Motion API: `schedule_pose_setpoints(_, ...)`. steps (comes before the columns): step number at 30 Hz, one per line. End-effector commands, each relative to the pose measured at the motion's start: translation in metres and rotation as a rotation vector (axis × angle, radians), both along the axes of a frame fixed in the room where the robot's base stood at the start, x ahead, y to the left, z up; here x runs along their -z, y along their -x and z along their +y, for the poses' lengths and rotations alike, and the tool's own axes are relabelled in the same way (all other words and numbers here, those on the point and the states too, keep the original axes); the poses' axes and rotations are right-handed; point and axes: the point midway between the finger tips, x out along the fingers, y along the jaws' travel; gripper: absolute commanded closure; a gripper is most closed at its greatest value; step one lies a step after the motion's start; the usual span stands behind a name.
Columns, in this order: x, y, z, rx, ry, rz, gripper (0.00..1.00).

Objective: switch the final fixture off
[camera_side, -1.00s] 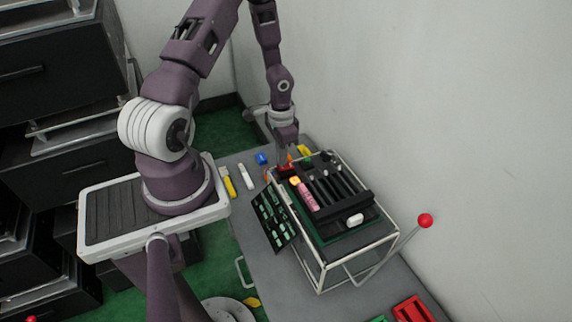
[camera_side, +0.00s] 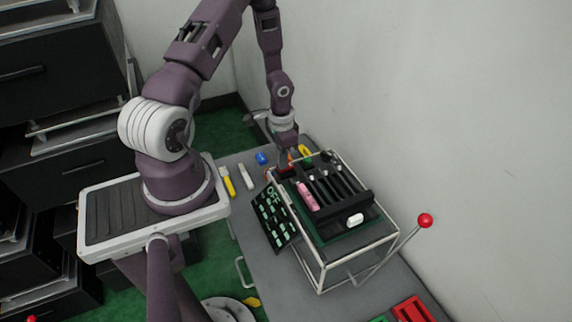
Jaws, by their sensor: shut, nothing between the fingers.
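A lever with a red ball knob (camera_side: 426,220) sticks out at the right end of a white wire-framed fixture (camera_side: 320,272), its thin rod slanting up and to the right. The fixture's dark top carries several black bars (camera_side: 335,185), a pink piece (camera_side: 307,197) and a white rounded piece (camera_side: 355,219). My gripper (camera_side: 284,158) is shut and empty at the fixture's far left corner, close to a dark red block (camera_side: 286,172). It is far from the red knob. The fingertips are small, and I cannot tell whether they touch anything.
A dark panel with light green pieces (camera_side: 272,212) leans at the fixture's left side. Blue (camera_side: 262,158), yellow (camera_side: 228,181) and white (camera_side: 246,176) items lie on the grey bench (camera_side: 262,268). A red tray (camera_side: 411,309) sits at the lower right. A wall rises behind.

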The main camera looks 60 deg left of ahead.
Motion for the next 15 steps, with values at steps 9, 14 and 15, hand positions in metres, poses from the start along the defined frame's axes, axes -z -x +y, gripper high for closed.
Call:
schedule_pose_setpoints(9, -0.015, -0.001, 0.001, -0.003, -0.001, -0.003, 1.0)
schedule_pose_setpoints(14, -0.032, -0.001, 0.001, -0.002, -0.001, -0.003, 1.0)
schedule_pose_setpoints(15, -0.036, -0.001, 0.001, -0.002, -0.001, -0.003, 1.0)
